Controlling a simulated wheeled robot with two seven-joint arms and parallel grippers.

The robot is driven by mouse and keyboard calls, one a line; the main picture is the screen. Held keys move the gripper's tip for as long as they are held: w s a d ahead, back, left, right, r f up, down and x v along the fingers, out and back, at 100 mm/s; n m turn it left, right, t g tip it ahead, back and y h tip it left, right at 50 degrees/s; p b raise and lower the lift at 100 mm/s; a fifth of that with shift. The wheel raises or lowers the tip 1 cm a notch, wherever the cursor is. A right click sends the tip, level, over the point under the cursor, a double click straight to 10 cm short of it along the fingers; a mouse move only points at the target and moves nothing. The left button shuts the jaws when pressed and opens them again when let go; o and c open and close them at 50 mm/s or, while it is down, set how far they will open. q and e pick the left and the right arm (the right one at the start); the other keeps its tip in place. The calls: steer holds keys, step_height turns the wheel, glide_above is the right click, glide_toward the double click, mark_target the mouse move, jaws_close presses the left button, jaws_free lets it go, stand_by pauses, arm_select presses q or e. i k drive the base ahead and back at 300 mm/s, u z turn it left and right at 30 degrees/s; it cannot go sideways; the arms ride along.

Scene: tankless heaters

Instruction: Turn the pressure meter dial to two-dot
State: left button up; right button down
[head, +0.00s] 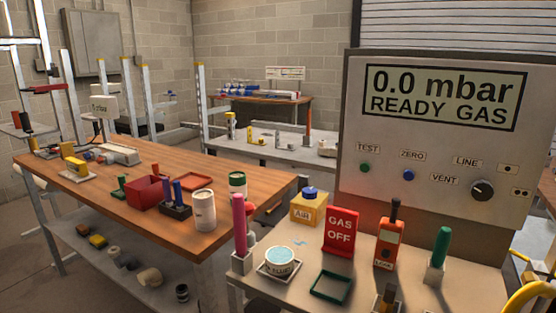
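The pressure meter (430,215) is a large grey panel standing at the right. Its screen (445,97) reads "0.0 mbar READY GAS". The dial's pointer is too small to read surely. Neither of my grippers is in view, and nothing touches the dial.
In front of the panel, a bench (290,296) holds a red GAS OFF sign (341,232), an orange leak detector (388,243), a green-handled tool (441,247) and a pink-handled tool (239,222). A yellow hose (527,296) curves at lower right. A wooden table (120,195) stands left.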

mark_target(481, 190)
steer(key=z, duration=1.25)
steer(key=k, duration=0.5)
steer(key=z, duration=1.7)
steer(key=i, duration=1.3)
steer(key=u, duration=2.2)
steer(key=i, duration=0.5)
steer(key=u, duration=0.05)
